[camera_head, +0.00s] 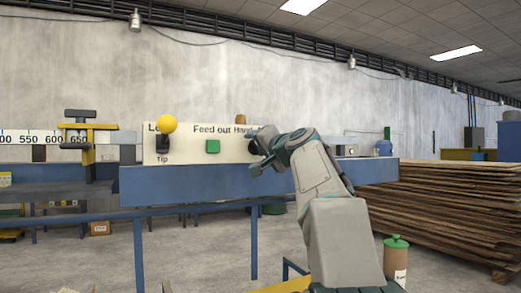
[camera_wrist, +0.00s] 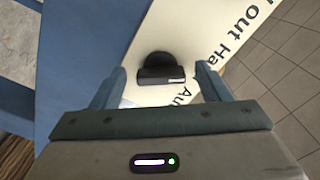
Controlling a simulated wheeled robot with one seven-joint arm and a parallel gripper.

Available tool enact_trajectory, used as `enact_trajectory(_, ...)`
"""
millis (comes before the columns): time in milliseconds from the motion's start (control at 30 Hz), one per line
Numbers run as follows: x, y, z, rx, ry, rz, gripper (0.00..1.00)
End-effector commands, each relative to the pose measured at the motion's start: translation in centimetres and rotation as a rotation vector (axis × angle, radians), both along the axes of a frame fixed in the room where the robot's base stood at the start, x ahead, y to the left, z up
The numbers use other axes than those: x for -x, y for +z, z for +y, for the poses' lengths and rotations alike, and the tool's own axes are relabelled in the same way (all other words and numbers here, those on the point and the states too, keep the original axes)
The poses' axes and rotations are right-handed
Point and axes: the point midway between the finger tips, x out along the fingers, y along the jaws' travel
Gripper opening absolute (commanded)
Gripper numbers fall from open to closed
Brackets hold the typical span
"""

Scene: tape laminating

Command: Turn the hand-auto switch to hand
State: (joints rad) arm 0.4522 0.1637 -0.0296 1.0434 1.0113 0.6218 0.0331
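The hand-auto switch is a black round knob with a raised bar (camera_wrist: 162,70) on a cream panel (camera_wrist: 185,25). My gripper (camera_wrist: 160,84) is open, with one finger on each side of the knob. A gap shows between each finger and the knob bar in the wrist view. In the head view my gripper (camera_head: 262,157) is at the right part of the panel (camera_head: 185,152), under the "Hand" label. It hides most of the knob there.
A green button (camera_head: 213,146) under "Feed out" and a black lever with a yellow ball (camera_head: 167,124) over "Tip" sit to the left on the panel. A blue beam (camera_head: 190,185) runs below it. Stacked boards (camera_head: 455,205) and a green-lidded canister (camera_head: 396,262) are at the right.

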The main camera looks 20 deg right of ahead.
Motion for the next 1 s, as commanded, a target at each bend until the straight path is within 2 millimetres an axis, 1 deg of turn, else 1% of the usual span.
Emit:
enact_trajectory(233,0.1,0.1,0.0,-0.001,-0.001,-0.002,0.69)
enact_trajectory(367,0.9,0.0,-0.1,-0.001,-0.002,-0.003,0.69)
enact_trajectory(467,2.4,0.0,-0.1,0.000,-0.002,-0.002,0.69)
enact_trajectory(800,9.5,0.1,-0.3,-0.001,-0.003,-0.003,0.69)
enact_trajectory(900,11.2,0.0,-0.4,-0.001,-0.002,-0.003,0.69)
enact_trajectory(1000,12.5,0.1,-0.4,0.000,0.000,-0.001,0.69)
